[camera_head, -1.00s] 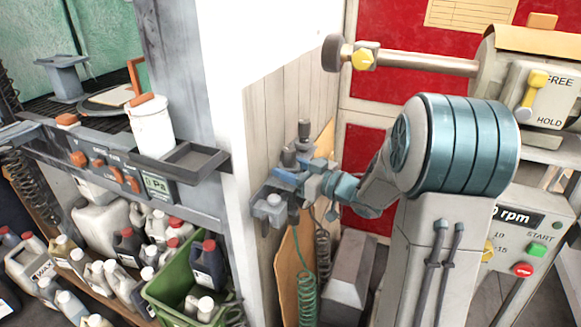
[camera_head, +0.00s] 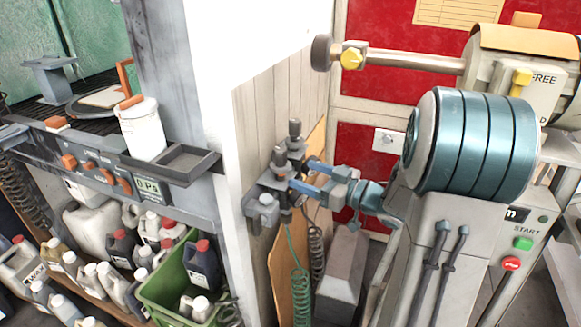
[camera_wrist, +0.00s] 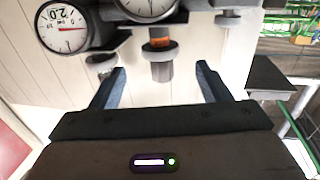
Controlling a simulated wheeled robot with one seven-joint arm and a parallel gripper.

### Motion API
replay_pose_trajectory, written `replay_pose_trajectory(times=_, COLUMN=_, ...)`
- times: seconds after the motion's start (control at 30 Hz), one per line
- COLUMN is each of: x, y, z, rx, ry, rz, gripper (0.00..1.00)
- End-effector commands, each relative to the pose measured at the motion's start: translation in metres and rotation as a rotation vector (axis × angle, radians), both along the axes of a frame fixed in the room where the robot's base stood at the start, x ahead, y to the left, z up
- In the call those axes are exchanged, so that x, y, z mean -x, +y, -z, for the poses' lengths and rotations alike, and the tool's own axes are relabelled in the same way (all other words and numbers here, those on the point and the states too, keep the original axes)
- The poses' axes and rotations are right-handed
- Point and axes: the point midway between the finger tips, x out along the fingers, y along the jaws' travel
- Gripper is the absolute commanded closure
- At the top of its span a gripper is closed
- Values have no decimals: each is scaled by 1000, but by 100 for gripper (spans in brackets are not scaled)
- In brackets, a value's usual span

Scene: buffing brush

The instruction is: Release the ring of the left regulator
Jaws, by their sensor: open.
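Two regulators are on the wooden panel by the white pillar. The left regulator's grey knob (camera_head: 279,157) stands upright in the head view. The wrist view seems upside down; there this knob (camera_wrist: 160,70) points down, with an orange ring (camera_wrist: 160,43) at its base and a round gauge (camera_wrist: 147,6) at the top edge. The other regulator's knob (camera_head: 295,130) is behind it in the head view, and its gauge (camera_wrist: 62,27) shows in the wrist view. My gripper (camera_head: 301,173) is open, its blue fingers (camera_wrist: 161,72) spread to either side of the left knob. Contact is not visible.
A grey box-shaped fitting (camera_head: 263,207) is mounted close beside the regulators. Coiled hoses (camera_head: 301,290) hang below. A workbench with a tray (camera_head: 180,160) is left of the pillar, over a green crate (camera_head: 175,265). A buffing machine (camera_head: 500,70) stands at the right.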

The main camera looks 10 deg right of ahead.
Motion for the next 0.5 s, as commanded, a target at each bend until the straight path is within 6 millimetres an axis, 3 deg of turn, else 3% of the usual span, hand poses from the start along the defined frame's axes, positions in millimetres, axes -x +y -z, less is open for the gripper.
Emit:
replay_pose_trajectory(times=0.2, x=30, y=-29, z=-1, rx=-1, ry=-1, rz=2, gripper=30)
replay_pose_trajectory(times=0.5, x=44, y=-40, z=0, rx=-1, ry=-1, rz=-1, gripper=30)
